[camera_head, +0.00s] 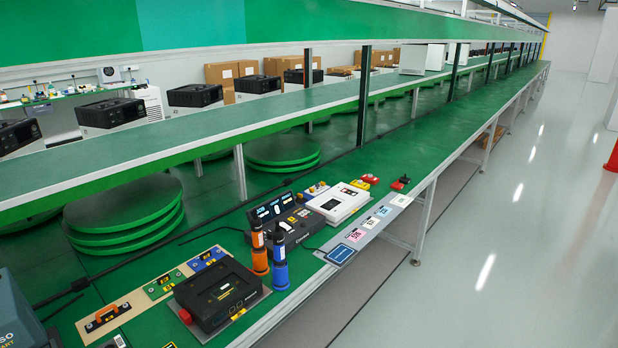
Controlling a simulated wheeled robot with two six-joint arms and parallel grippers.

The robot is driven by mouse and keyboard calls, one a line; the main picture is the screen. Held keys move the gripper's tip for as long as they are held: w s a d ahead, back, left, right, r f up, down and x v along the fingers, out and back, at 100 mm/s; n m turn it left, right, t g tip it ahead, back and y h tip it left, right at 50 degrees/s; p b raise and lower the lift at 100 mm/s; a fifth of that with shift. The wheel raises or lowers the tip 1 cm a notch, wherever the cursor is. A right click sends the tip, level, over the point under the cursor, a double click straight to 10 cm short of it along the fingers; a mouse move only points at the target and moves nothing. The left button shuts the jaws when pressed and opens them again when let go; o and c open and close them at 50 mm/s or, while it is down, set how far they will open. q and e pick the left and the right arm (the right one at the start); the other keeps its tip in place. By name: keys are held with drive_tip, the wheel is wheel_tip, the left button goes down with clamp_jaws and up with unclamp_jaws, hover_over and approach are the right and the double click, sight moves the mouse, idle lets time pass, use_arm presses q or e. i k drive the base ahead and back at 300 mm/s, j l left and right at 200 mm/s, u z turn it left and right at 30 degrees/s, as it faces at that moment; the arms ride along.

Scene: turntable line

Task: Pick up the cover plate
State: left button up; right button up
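A small black plate with an orange handle (105,316) lies on a beige board at the lower left of the bench. It may be the cover plate, but I cannot tell for sure. A green piece (163,284) and a blue piece (206,259) lie in a row with it, farther back. A black boxy device (216,294) sits to the right of the row on a grey base. Neither of my grippers is in view.
An orange tool (259,254) and a blue tool (280,263) stand upright beside the black device. A black control unit (285,227) and a white device (338,203) sit farther back. A grey-blue case (14,318) is cut off at the left edge. An upper shelf (205,135) runs above.

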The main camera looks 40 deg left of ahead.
sight(210, 257)
drive_tip(key=j+u, duration=0.15)
drive_tip(key=u, duration=1.7)
drive_tip(key=i+l+u, duration=0.1)
